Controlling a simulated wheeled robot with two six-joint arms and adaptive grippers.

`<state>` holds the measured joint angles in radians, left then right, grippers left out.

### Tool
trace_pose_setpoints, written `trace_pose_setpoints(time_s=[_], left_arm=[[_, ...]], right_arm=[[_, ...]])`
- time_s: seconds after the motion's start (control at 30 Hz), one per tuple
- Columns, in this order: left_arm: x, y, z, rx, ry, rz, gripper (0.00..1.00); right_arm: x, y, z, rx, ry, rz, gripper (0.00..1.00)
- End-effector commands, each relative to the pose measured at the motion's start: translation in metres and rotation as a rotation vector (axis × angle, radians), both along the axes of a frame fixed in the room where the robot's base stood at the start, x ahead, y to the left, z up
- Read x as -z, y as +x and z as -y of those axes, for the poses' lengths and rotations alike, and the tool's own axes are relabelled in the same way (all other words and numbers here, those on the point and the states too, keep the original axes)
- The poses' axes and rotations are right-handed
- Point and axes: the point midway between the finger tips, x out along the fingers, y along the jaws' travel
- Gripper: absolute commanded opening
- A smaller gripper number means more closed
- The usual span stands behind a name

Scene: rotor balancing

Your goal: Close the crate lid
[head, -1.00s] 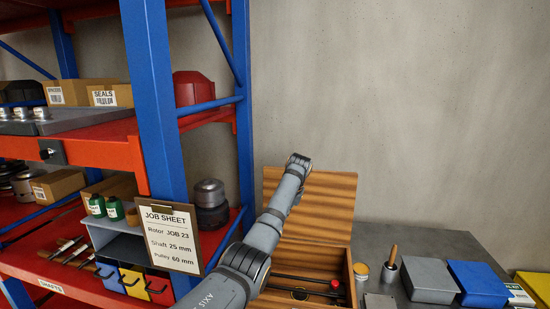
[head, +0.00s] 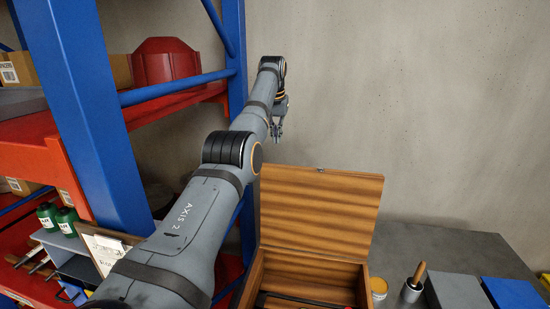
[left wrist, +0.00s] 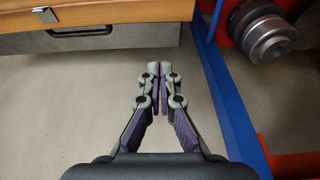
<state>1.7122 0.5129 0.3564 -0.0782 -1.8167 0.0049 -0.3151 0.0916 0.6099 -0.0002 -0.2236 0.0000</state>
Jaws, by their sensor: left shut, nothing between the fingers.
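The wooden crate (head: 312,277) stands on the grey bench with its lid (head: 319,211) swung up and open, leaning back near the wall. A small metal latch shows on the lid's top edge. My left gripper (head: 277,133) is above and behind the lid's upper left corner, apart from it. In the left wrist view the gripper (left wrist: 162,68) is shut and empty, its fingertips together, pointing down past the lid's wooden edge (left wrist: 115,14) with its metal latch (left wrist: 44,15). My right gripper is out of view.
A blue and red shelf rack (head: 85,110) stands close on the left, near my left arm; its blue post (left wrist: 225,90) shows in the left wrist view. Right of the crate are a yellow tin (head: 378,288), a cup with a wooden-handled tool (head: 414,285) and bins (head: 456,292).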

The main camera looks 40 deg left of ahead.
Motion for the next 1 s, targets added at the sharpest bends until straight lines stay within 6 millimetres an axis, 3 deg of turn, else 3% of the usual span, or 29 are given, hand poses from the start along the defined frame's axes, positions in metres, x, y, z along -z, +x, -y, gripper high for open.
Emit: trace_pose_setpoints(time_s=[0.17,0.37,0.53,0.8,1.0], left_arm=[[0.040,0.007,-0.006,-0.002,0.002,-0.006,0.00],[0.076,0.014,-0.011,-0.003,0.003,-0.002,0.00],[0.075,0.003,-0.005,-0.004,0.002,0.000,0.00],[0.072,-0.014,0.007,-0.002,0.002,0.000,0.00],[0.072,-0.019,0.010,0.000,0.001,-0.002,0.00]], right_arm=[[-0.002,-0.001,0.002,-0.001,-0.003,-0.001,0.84],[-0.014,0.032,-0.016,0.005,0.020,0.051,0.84],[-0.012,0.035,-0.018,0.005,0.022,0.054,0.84],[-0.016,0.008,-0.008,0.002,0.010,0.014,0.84],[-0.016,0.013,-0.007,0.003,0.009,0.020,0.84]])
